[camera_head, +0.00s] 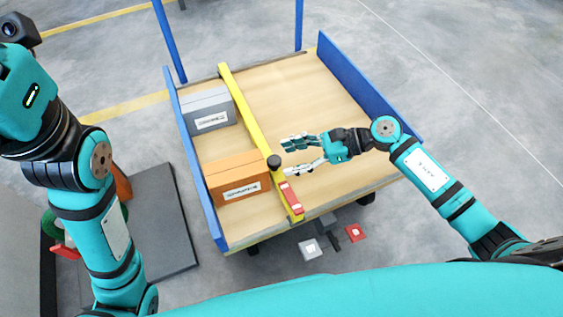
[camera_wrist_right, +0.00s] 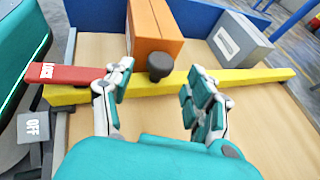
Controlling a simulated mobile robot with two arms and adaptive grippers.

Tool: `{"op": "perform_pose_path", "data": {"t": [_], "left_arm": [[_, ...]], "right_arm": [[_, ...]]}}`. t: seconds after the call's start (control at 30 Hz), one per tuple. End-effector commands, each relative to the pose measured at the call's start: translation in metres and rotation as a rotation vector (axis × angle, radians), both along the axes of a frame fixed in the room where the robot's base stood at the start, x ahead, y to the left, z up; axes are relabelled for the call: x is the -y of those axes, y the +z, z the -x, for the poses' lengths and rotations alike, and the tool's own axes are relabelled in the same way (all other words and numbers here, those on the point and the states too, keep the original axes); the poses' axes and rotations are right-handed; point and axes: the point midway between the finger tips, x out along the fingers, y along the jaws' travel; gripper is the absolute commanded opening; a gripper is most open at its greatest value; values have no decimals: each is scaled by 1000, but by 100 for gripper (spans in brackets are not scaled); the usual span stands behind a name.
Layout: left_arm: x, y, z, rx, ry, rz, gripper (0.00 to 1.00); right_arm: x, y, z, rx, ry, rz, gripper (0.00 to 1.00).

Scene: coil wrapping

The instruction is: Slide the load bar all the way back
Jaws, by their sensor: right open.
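The yellow load bar (camera_head: 239,101) lies lengthwise across the wooden deck of a blue-sided cart. A dark round knob (camera_head: 273,161) stands on it, and a red lever (camera_head: 291,196) lies along its near end. My right gripper (camera_head: 289,157) is open just right of the knob. In the right wrist view the bar (camera_wrist_right: 245,77) crosses ahead, and the knob (camera_wrist_right: 160,66) shows between the open fingers (camera_wrist_right: 158,82), not gripped. The red lever (camera_wrist_right: 80,75) lies left of the fingers there. My left arm shows at the left, but its gripper is out of view.
A grey box (camera_head: 208,101) and an orange box (camera_head: 232,165) stand left of the bar, close beside it. The deck (camera_head: 300,90) right of the bar is clear. Blue side walls (camera_head: 365,84) edge the cart. Grey (camera_head: 310,249) and red (camera_head: 355,233) pedals show below its near edge.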

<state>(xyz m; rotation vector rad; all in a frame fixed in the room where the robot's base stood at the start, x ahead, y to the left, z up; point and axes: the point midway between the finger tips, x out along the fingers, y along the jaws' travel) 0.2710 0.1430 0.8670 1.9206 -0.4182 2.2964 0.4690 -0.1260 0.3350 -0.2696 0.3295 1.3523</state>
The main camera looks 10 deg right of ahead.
Motion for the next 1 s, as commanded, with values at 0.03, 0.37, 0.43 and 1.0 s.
{"op": "perform_pose_path", "data": {"t": [0.03,0.37,0.43,1.0], "left_arm": [[0,-1,3,12,0,1,40],[1,4,9,35,1,-2,40],[1,4,9,35,1,-2,40],[1,4,9,35,1,-2,40]], "right_arm": [[-8,-5,-2,1,1,-4,56],[-28,-12,-6,0,0,-1,56],[-28,-12,-6,0,0,-1,56],[-28,-12,-6,0,0,0,0]]}}
